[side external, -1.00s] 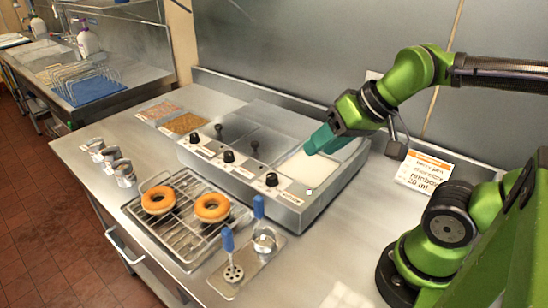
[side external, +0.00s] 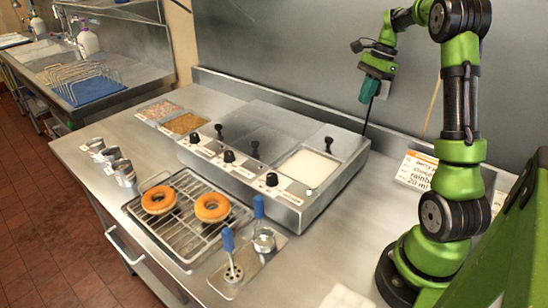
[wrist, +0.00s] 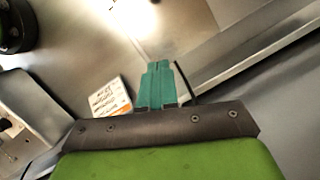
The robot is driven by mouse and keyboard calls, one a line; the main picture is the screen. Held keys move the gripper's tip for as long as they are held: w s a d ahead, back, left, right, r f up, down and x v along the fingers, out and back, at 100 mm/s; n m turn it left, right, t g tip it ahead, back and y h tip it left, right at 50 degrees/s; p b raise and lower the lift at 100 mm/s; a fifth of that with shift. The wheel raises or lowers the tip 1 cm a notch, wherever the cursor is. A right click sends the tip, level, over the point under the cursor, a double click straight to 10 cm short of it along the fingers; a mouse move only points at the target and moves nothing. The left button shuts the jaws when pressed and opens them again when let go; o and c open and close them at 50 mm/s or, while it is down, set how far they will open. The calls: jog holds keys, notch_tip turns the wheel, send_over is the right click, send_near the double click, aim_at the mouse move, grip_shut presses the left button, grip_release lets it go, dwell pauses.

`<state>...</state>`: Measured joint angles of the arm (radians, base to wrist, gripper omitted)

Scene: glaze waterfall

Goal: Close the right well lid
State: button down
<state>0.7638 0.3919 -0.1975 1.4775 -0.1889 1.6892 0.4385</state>
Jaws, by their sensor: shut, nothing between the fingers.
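The glaze warmer (side external: 246,190) is a long steel box with wells and dark knobs along its front. Its right well (side external: 308,166) is uncovered and shows white glaze. A steel lid (side external: 342,143) with a black handle (side external: 328,141) lies at the back right of that well, off the white opening. My gripper (side external: 366,98) has teal fingers pointing down and hangs in the air behind and right of the warmer, apart from the lid. Its fingers also show in the wrist view (wrist: 157,75), closed together and empty.
A rack (side external: 187,215) with two doughnuts stands in front of the warmer. Blue-handled tools (side external: 229,252) rest to its right. Metal cups (side external: 118,166) and topping trays (side external: 184,123) are to the left. A label card (side external: 415,170) stands right of the warmer, near a bare steel counter.

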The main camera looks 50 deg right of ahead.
send_near(333, 146)
jog(key=shift+m, duration=0.4)
jog(key=d+f, duration=0.1)
jog(key=s+d+f, duration=0.1)
jog(key=f, duration=0.1)
jog(key=shift+d+f, duration=0.2)
jog(key=shift+d, duration=0.15)
jog(key=shift+w+a+f, duration=0.15)
jog(key=shift+w+a, duration=0.1)
jog(key=shift+a, duration=0.3)
jog(key=shift+w+a+f, duration=0.1)
jog(key=shift+w+a, duration=0.2)
jog(key=shift+a, duration=0.2)
jog(key=shift+w+a+f, duration=0.15)
jog(key=shift+w+a, duration=0.2)
jog(key=shift+a, duration=0.35)
jog(key=a, duration=1.5)
jog(key=shift+a, duration=0.25)
